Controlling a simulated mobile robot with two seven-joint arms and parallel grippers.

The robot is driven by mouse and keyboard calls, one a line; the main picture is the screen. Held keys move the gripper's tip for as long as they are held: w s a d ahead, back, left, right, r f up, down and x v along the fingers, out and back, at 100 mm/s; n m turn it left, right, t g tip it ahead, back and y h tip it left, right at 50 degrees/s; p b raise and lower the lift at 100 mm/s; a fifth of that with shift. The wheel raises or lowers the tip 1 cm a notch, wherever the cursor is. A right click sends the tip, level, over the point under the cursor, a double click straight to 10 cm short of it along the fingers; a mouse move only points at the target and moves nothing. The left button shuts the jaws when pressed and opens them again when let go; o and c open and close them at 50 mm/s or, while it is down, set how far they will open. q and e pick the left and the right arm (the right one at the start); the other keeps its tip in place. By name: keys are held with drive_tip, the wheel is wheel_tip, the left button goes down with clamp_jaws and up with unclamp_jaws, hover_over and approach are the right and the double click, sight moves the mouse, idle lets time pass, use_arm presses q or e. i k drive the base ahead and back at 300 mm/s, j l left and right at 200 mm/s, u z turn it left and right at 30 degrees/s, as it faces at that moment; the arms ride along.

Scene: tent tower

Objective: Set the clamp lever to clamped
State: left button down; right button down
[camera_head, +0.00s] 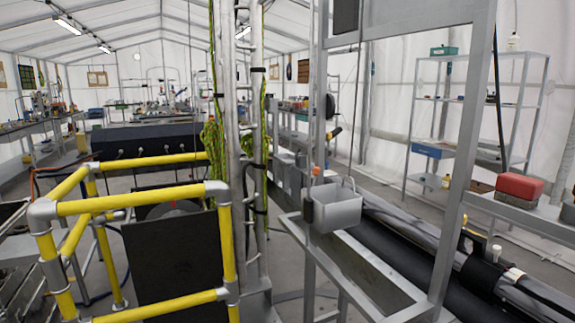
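I cannot make out the clamp lever for certain. A short black and yellow handle (333,133) sticks out beside the grey upright frame right of centre, but I cannot tell whether it is the clamp lever or how it is set. A metal lattice mast (248,130) stands at the centre with green-yellow rope (212,145) hanging on it. Neither of my grippers shows in the head view.
A yellow guard rail (140,203) with grey joints stands at the front left around a dark panel (172,255). A grey bin (337,205) hangs on the frame. Long dark rolls (375,275) lie at lower right.

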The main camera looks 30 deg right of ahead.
sight(316, 170)
drive_tip(key=i+j+z, duration=0.45)
drive_tip(key=i+j, duration=0.35)
drive_tip(key=i, duration=0.1)
